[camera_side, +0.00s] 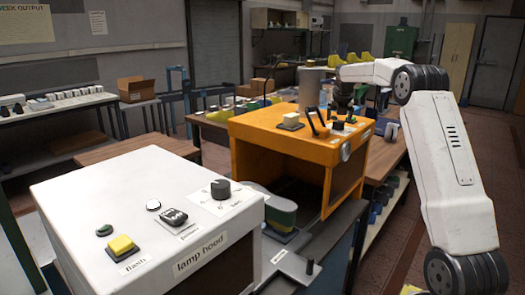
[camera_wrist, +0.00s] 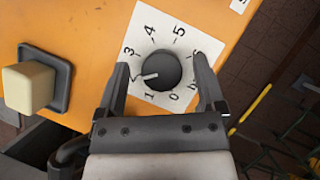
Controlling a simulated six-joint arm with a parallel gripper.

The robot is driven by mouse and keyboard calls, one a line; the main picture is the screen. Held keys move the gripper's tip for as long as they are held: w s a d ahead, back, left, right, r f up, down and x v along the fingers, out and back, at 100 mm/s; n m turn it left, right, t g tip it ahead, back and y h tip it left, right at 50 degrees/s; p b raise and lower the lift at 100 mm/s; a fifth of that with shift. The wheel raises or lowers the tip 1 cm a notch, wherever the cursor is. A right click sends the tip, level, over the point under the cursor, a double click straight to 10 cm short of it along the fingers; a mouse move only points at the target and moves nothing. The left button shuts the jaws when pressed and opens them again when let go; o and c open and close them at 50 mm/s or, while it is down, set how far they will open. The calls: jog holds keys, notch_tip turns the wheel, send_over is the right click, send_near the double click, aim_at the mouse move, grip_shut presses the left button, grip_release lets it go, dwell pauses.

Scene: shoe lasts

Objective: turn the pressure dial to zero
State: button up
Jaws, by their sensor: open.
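A round black dial (camera_wrist: 159,70) sits on a white scale plate (camera_wrist: 143,35) on the top of an orange machine (camera_side: 275,130). Its white pointer line faces left in the wrist view, between the 1 and the 3. The 0 is at the bottom of the scale. My gripper (camera_wrist: 161,64) is open, with one finger on each side of the dial and gaps between. The left finger hides part of the scale near the pointer. In the side view my gripper (camera_side: 344,102) is over the right part of the machine's top, where the dial looks small (camera_side: 338,125).
A cream push button (camera_wrist: 28,86) stands left of the dial. A white lamp hood box (camera_side: 130,215) with another black dial (camera_side: 220,189) stands in front.

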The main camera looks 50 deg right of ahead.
aim_at(339, 121)
jog(key=shift+r, duration=1.9)
jog(key=shift+a, duration=0.1)
jog(key=shift+a+r+m+g, duration=0.4)
jog(key=shift+a+r+m, duration=0.15)
jog(key=shift+a+m, duration=0.3)
jog(key=shift+s+a+r+m+g+h, duration=0.2)
jog(key=shift+a+r+m+g, duration=0.1)
jog(key=shift+a+r+m, duration=0.25)
jog(key=shift+s+a+r+m+g+h, duration=0.2)
jog(key=shift+a+r+m+g, duration=0.1)
jog(key=shift+a+m, duration=0.4)
jog(key=shift+d+f, duration=0.15)
jog(key=shift+x, duration=4.35)
